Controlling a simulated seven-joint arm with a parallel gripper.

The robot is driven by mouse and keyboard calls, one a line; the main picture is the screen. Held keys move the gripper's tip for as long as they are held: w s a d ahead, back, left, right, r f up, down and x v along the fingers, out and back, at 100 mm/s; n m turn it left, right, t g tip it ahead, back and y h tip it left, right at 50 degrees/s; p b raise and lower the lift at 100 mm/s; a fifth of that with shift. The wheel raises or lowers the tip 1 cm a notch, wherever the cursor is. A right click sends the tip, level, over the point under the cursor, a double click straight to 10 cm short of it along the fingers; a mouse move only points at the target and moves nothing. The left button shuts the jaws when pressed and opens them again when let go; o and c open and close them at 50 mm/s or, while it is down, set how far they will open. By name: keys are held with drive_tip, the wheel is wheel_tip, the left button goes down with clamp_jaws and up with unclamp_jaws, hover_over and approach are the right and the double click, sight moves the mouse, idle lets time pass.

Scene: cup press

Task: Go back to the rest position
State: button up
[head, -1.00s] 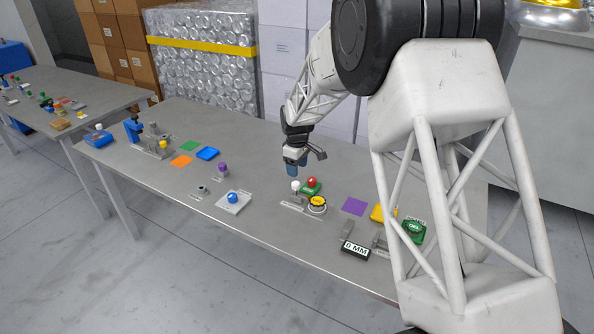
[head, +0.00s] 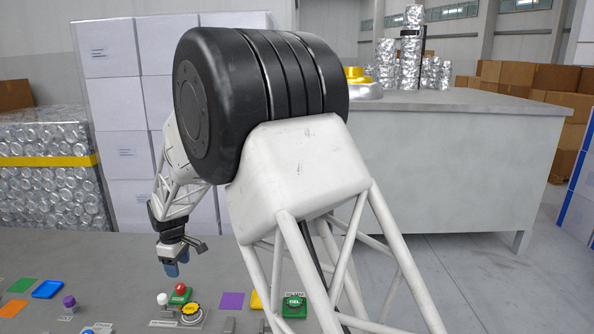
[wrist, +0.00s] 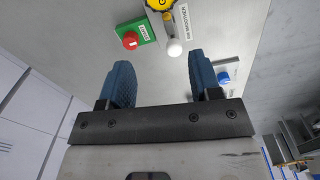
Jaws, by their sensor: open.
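My gripper (head: 172,268) hangs above the grey workbench (head: 120,262), fingers pointing down. In the wrist view its two blue fingers (wrist: 160,72) are spread apart with nothing between them. Beyond the fingertips lie a red button on a green base (wrist: 131,41) and a white ball knob (wrist: 174,47), both apart from the fingers. In the head view the red button (head: 180,288) and white knob (head: 162,299) stand just below the gripper. My own arm fills the middle of the head view and hides part of the bench.
A yellow dial (head: 191,310), purple square (head: 231,301) and green button unit (head: 294,306) are on the bench. A blue tray (head: 47,289) and purple knob (head: 69,301) stand to the left. White boxes (head: 125,150) stand behind; a grey counter (head: 460,130) is at right.

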drive_tip(key=s+d+r+m, duration=0.35)
drive_tip(key=d+r, duration=0.25)
drive_tip(key=d, duration=0.5)
drive_tip(key=s+d+r+m+t, duration=0.15)
drive_tip(key=s+d+r, duration=0.4)
drive_tip(key=d, duration=0.65)
drive_tip(key=s+d+r+m, duration=0.35)
drive_tip(key=d+r, duration=0.25)
drive_tip(key=d, duration=0.5)
drive_tip(key=s+d+m, duration=0.4)
drive_tip(key=s+d, duration=0.6)
drive_tip(key=s, duration=0.4)
drive_tip(key=s+d+m, duration=0.4)
drive_tip(key=s+d, duration=0.6)
drive_tip(key=s, duration=0.4)
drive_tip(key=shift+d+f+t, duration=0.15)
drive_tip(key=shift+d+t, duration=0.15)
drive_tip(key=shift+t, duration=0.15)
